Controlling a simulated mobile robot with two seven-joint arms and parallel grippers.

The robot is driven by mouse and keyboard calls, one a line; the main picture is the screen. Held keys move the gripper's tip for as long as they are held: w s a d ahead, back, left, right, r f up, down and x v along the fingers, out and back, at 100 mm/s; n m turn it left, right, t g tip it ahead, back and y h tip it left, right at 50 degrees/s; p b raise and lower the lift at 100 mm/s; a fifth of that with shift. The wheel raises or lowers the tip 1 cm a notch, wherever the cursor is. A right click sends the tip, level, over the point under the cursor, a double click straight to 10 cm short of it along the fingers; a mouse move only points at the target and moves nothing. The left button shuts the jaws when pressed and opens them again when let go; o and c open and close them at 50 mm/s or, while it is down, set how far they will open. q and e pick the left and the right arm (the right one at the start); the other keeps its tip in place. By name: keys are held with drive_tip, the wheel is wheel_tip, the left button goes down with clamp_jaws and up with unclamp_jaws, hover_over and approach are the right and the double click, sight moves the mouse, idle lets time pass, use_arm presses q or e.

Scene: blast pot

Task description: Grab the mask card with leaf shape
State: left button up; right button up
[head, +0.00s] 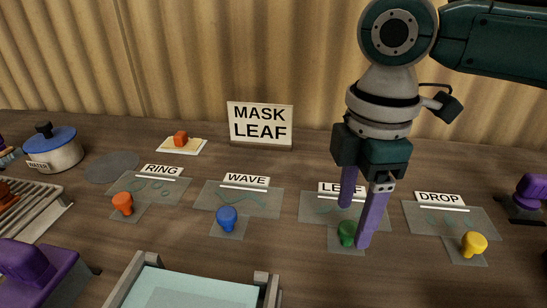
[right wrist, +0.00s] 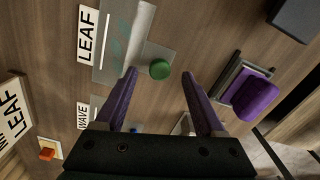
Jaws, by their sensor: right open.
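The leaf mask card (head: 316,211) is a clear sheet with a green outline and a LEAF label, partly hidden by my right gripper. It lies flat on the table, with a green knob (head: 346,233) on its front tab. My right gripper (head: 355,224) is open and points down over the card, its purple fingers on either side of the knob. In the right wrist view the green knob (right wrist: 160,69) appears between the open fingertips, and the leaf card (right wrist: 112,68) lies beyond them. Contact with the knob cannot be told. My left gripper is not in view.
The ring card (head: 150,189) with orange knob and wave card (head: 240,199) with blue knob lie left; the drop card (head: 452,218) with yellow knob lies right. A MASK LEAF sign (head: 260,124) stands behind. A pale blue tray (head: 190,289) and purple block (head: 40,275) are in front.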

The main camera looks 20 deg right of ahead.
wheel_tip(320, 180, down, 2)
drive_tip(key=shift+f, duration=0.15)
clamp_jaws()
idle(0.5)
